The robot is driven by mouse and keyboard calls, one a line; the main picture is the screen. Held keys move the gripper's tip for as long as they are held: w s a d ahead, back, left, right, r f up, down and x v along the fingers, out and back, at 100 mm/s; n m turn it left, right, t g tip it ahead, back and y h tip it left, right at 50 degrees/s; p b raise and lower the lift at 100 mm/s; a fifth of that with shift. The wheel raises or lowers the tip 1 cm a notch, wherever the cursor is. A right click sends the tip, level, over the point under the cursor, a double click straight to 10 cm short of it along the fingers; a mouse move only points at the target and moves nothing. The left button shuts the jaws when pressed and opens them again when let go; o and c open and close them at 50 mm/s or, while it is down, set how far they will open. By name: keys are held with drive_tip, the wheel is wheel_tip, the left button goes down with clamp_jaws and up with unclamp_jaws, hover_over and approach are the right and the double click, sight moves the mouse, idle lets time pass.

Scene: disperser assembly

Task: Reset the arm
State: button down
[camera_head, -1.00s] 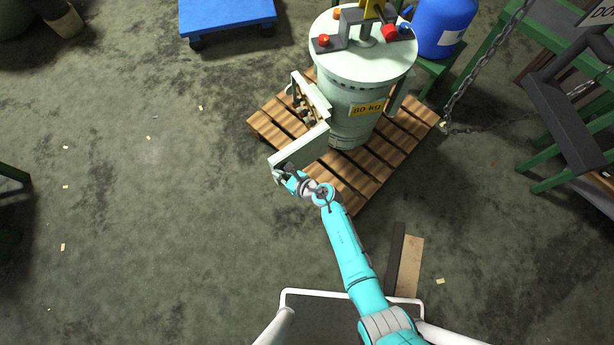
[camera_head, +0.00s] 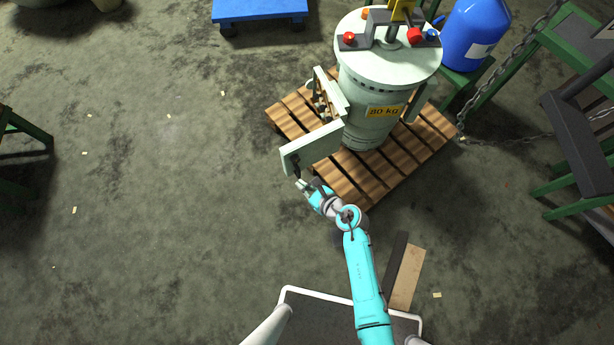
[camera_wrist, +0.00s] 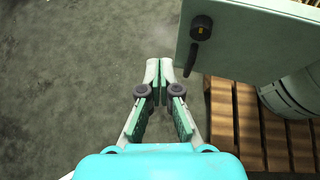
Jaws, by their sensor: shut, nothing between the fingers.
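My gripper (camera_head: 301,185) is at the end of the teal arm, just below the open door panel of the disperser in the head view. In the wrist view my gripper (camera_wrist: 160,70) has its fingers together with nothing between them.
A blue cart (camera_head: 260,10) stands at the top. A blue cylinder (camera_head: 475,35) is behind the disperser. A chain (camera_head: 505,60) and green frames are on the right. Planks (camera_head: 407,280) lie on the floor near my base.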

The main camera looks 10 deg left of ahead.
drive_tip(key=shift+s+v, duration=0.25)
drive_tip(key=shift+v, duration=1.05)
drive_tip(key=shift+a, duration=0.1)
drive_tip(key=s+d+r+n+t+h, duration=0.4)
drive_tip(key=s+d+r+n+h, duration=0.1)
drive_tip(key=s+d+r+n, duration=0.7)
drive_tip(key=s+d+r+n+t+h, duration=0.4)
drive_tip(key=s+d+r+n+h, duration=0.1)
drive_tip(key=s+d+r+n, duration=0.7)
drive_tip(key=s+d+r, duration=0.2)
drive_tip(key=s+r, duration=0.2)
drive_tip(key=r, duration=0.2)
drive_tip(key=shift+r+t, duration=0.3)
